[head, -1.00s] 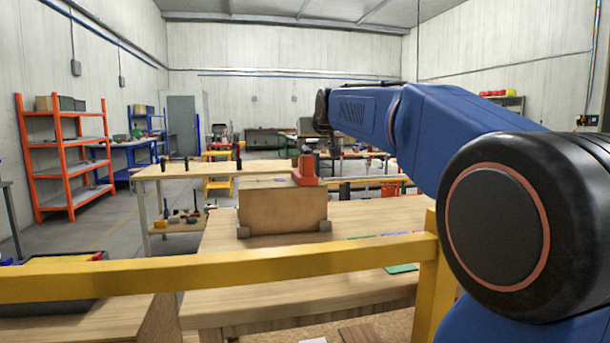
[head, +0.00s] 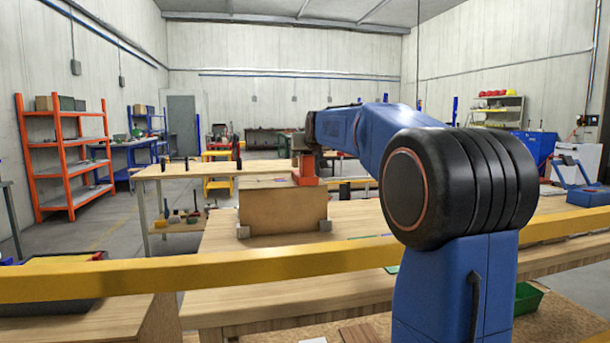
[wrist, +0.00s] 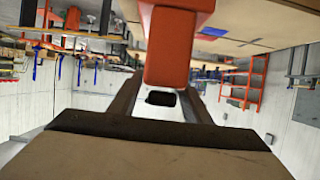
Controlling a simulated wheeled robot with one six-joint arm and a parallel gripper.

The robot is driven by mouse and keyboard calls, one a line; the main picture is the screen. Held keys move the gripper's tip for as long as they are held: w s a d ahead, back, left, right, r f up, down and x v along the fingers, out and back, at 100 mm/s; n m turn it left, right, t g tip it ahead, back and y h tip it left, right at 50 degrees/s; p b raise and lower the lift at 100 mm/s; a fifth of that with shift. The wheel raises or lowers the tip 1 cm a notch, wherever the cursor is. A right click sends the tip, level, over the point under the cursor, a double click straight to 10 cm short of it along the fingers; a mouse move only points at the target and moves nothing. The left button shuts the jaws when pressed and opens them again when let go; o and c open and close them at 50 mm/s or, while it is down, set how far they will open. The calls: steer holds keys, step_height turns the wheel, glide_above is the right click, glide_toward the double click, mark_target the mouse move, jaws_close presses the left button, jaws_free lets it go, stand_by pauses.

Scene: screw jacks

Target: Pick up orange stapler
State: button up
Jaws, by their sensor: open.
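The orange stapler (head: 306,169) shows as a small upright orange shape on top of a brown box (head: 282,212) on the wooden bench. In the wrist view, which is upside down, a large orange block (wrist: 168,60) fills the top middle, very close; it looks like the same stapler. My gripper (wrist: 160,95) shows there as two dark fingers, spread apart, with the orange block at their far ends. I cannot tell whether the block sits between the fingers or only in front of them. In the head view my arm's far end is right above the stapler, and the fingers are not clear.
A yellow rail (head: 190,278) crosses the foreground. Another wooden table (head: 215,170) stands behind to the left, with an orange shelf rack (head: 68,165) beyond. A green bin (head: 527,298) and a blue case (head: 588,195) are at the right. The bench top around the box is mostly clear.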

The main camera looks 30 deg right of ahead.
steer(key=shift+x, duration=1.15)
steer(key=shift+c, duration=0.6)
jaws_close()
steer(key=shift+r, duration=0.1)
